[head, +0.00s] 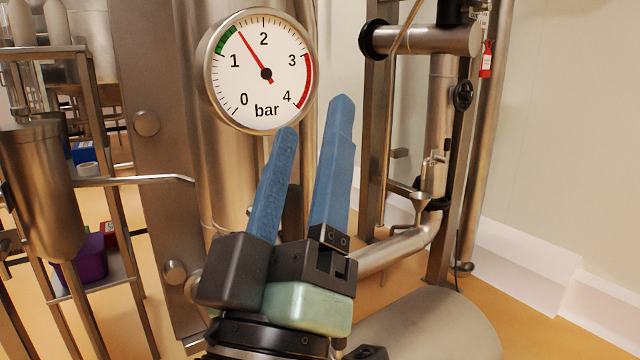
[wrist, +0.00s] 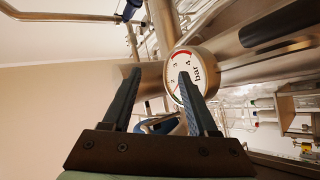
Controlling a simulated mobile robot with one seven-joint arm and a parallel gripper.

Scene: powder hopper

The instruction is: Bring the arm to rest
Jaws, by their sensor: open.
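My gripper (head: 313,118) is raised in the middle of the head view, its two blue fingers pointing up and spread apart. Nothing shows between the fingers. In the wrist view the gripper (wrist: 160,75) is also open and empty. A round pressure gauge (head: 262,70) marked in bar is behind and above the fingertips, its red needle lying between 1 and 2, near the end of the green band. In the wrist view the gauge (wrist: 185,72) is partly hidden by the right finger. I cannot tell how far the fingertips are from it.
A steel frame with pipes (head: 435,180) stands to the right, with a red tag (head: 487,60). At the left are a steel hopper (head: 42,185) and a rack holding a purple bin (head: 84,258). A rounded steel vessel (head: 430,325) lies low at the right. Open floor shows at far right.

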